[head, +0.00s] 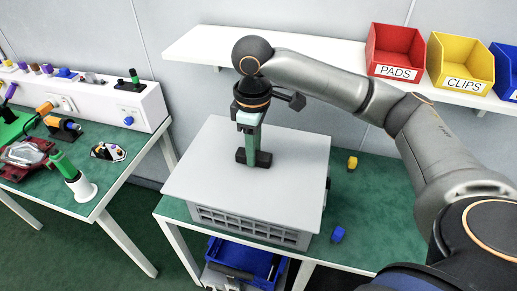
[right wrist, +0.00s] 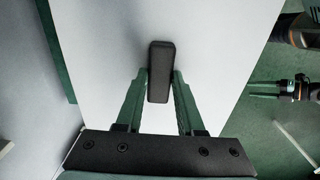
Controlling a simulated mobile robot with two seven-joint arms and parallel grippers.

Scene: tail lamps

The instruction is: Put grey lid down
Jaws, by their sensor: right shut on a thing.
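The grey lid (head: 215,160) is a flat plate with a black handle block upright in its middle. It lies over the grey slotted crate (head: 245,226) on the green-topped table, looking level. I cannot tell whether a small gap stays between them. My right gripper (head: 253,152) points down from above, shut on the black handle (head: 263,158). In the right wrist view its green fingers clasp both sides of the handle (right wrist: 160,72), above the pale lid (right wrist: 215,60). My left gripper (right wrist: 264,89) shows small at that view's right, its fingers apart and empty.
A yellow block (head: 352,162) and a blue block (head: 338,234) lie right of the crate. A blue bin (head: 250,262) is below the table. A shelf holds a red PADS bin (head: 395,51) and yellow CLIPS bin (head: 460,61). A cluttered bench (head: 110,185) stands left.

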